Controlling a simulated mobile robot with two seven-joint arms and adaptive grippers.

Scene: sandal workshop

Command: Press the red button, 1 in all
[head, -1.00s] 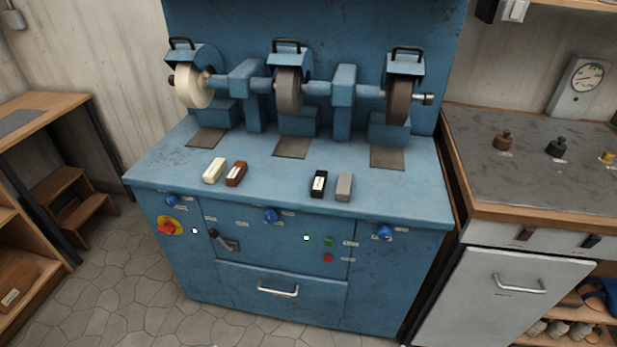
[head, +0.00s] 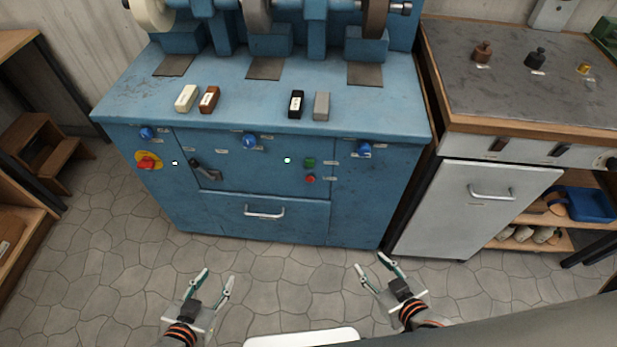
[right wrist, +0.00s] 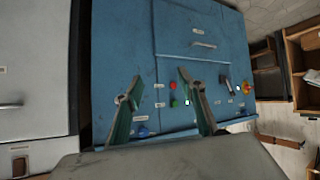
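A small red button (head: 311,179) sits on the blue machine's front panel, just below a green button (head: 310,162). In the right wrist view the red button (right wrist: 175,103) shows close to one finger. A larger red knob on a yellow plate (head: 147,162) is at the panel's left. My left gripper (head: 216,276) is open and empty, low in front of the machine. My right gripper (head: 371,262) is open and empty, below and right of the red button and apart from the panel. It also shows open in the right wrist view (right wrist: 160,78).
A blue machine (head: 130,95) with grinding wheels carries several small blocks on top. A lever (head: 207,170), blue knobs and a drawer handle (head: 264,212) stick out of its front. A workbench (head: 440,60) stands at the right. The floor before the machine is clear.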

